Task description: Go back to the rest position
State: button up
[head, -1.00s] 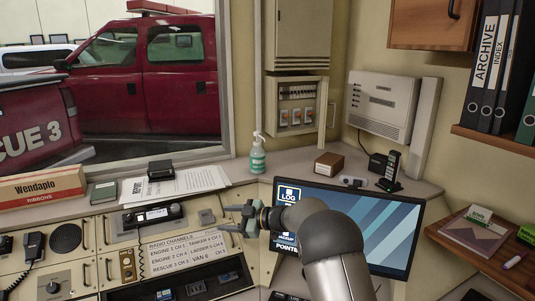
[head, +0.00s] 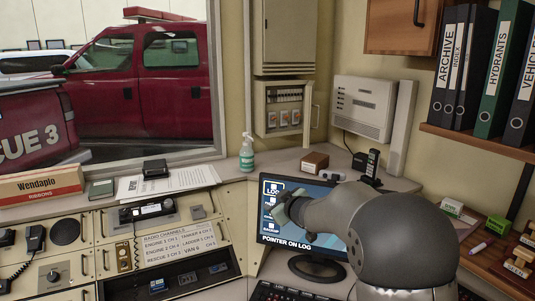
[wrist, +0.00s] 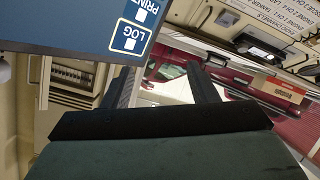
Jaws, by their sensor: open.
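My gripper (head: 283,207) is in front of the monitor in the head view, at the left part of its screen. In the wrist view my gripper (wrist: 165,85) shows two dark fingers spread apart with nothing between them. The monitor (head: 325,222) shows "LOG" framed in white and the words "POINTER ON LOG". Its corner also shows in the wrist view (wrist: 60,25), close beside the left finger. My forearm hides much of the screen's right side.
The radio panel (head: 205,262) with a channel card is at the left. A sanitizer bottle (head: 247,155), a brown box (head: 315,162) and a cordless phone (head: 371,165) stand on the back ledge. A keyboard (head: 275,292) lies below the monitor. A shelf with stamps (head: 520,262) is at the right.

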jog(key=s+d+m+g+h, duration=0.2)
jog(key=s+d+m+h, duration=0.25)
jog(key=s+d, duration=0.5)
jog(key=s+d+f+m+g, duration=0.1)
jog(key=s+f+g, duration=0.4)
jog(key=s, duration=1.3)
jog(key=s+d+f+m+g+h, duration=0.1)
jog(key=s+f+m+g, duration=0.3)
jog(key=s, duration=1.4)
jog(key=shift+f+g, duration=0.6)
jog(key=shift+g, duration=0.2)
jog(key=shift+f, duration=0.1)
notch_tip(320, 180, down, 11)
jog(key=b, duration=1)
jog(key=shift+d, duration=0.45)
